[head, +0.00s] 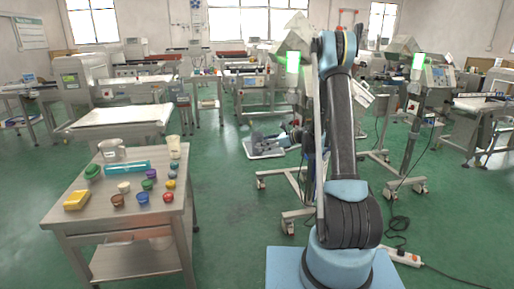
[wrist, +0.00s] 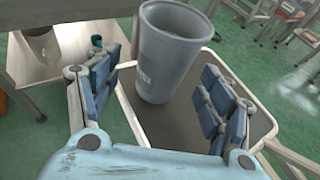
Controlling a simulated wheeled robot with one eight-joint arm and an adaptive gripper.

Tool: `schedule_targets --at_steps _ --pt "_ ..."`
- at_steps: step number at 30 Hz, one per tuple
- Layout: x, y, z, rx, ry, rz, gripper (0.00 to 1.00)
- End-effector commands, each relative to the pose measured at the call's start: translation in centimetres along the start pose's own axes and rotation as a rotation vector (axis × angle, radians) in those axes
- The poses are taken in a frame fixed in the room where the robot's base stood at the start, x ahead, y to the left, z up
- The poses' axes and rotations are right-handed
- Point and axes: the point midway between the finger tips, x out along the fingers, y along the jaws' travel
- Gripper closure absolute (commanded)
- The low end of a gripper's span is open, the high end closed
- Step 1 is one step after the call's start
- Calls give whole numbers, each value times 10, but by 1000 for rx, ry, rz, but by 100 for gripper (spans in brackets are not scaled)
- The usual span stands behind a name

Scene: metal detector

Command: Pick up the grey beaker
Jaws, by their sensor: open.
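The grey beaker (wrist: 168,55) stands in the middle of the wrist view, a tall blue-grey cup with pale lettering on its side. My gripper (wrist: 157,78) is open, with one blue-padded finger on each side of the beaker. Gaps show between the fingers and the beaker. In the head view my arm hides much of the area ahead, and I cannot clearly make out the gripper there.
In the head view a metal table (head: 72,222) at left carries a yellow block (head: 77,200), a clear jug (head: 112,149), a pale cup (head: 174,146) and several small coloured jars. Wheeled stands are close to my arm. A power strip (head: 403,257) lies on the green floor.

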Motion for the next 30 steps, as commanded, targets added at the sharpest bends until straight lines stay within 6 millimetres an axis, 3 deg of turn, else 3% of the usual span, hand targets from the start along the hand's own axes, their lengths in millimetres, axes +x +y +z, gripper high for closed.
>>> schedule_targets --at_steps 12,19,27,30 --pt "47 -3 -4 -1 1 2 26" --pt "49 -3 -4 0 0 0 26" --pt "49 -3 -4 0 0 0 83" --pt "49 -3 -4 0 0 0 83"
